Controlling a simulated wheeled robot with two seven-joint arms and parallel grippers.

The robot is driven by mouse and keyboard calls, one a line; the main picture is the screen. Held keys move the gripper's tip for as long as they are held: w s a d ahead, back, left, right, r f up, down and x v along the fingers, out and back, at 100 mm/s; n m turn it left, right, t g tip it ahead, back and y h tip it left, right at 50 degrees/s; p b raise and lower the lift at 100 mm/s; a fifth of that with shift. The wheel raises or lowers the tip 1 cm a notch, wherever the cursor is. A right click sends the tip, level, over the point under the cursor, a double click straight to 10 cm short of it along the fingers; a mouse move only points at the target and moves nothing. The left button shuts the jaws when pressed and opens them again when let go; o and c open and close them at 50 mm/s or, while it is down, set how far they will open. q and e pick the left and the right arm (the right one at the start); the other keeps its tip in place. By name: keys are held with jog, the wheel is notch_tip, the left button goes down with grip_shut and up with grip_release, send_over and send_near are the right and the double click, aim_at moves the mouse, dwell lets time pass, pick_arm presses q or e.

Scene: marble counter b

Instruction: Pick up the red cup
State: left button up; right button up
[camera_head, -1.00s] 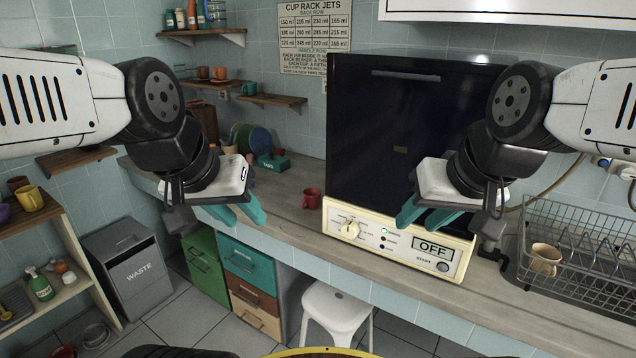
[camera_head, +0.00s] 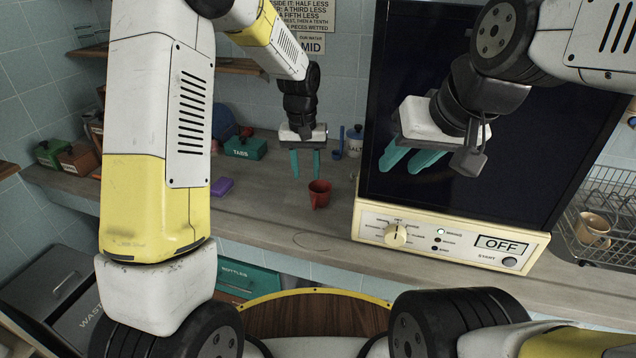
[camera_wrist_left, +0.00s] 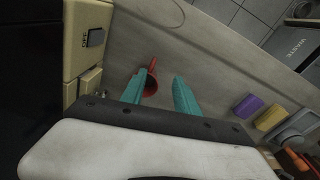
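The red cup (camera_head: 319,194) stands upright on the counter (camera_head: 262,215), left of the cream-and-black machine. My left gripper (camera_head: 306,164) is open, its teal fingers pointing down just behind and above the cup. In the left wrist view the red cup (camera_wrist_left: 151,82) shows beyond the fingertips, closest to the left finger of the open gripper (camera_wrist_left: 160,85) and partly hidden by it. I see no contact. My right gripper (camera_head: 408,160) is open and empty in front of the machine's dark door.
The machine (camera_head: 450,235) with an OFF display stands right of the cup. A purple block (camera_head: 222,187) and a teal TABS box (camera_head: 245,147) lie to the left. A dish rack (camera_head: 606,215) holding a tan cup (camera_head: 592,230) is at the right.

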pick_arm(q)
send_over(314, 200)
jog(key=shift+g, duration=0.3)
jog(key=f, duration=0.5)
jog(key=shift+w+d+f, duration=0.15)
jog(key=shift+w+f, duration=0.15)
jog(key=shift+f, duration=0.1)
jog(key=f, duration=0.8)
jog(key=shift+s, duration=0.25)
jog(key=shift+r, duration=0.1)
grip_shut()
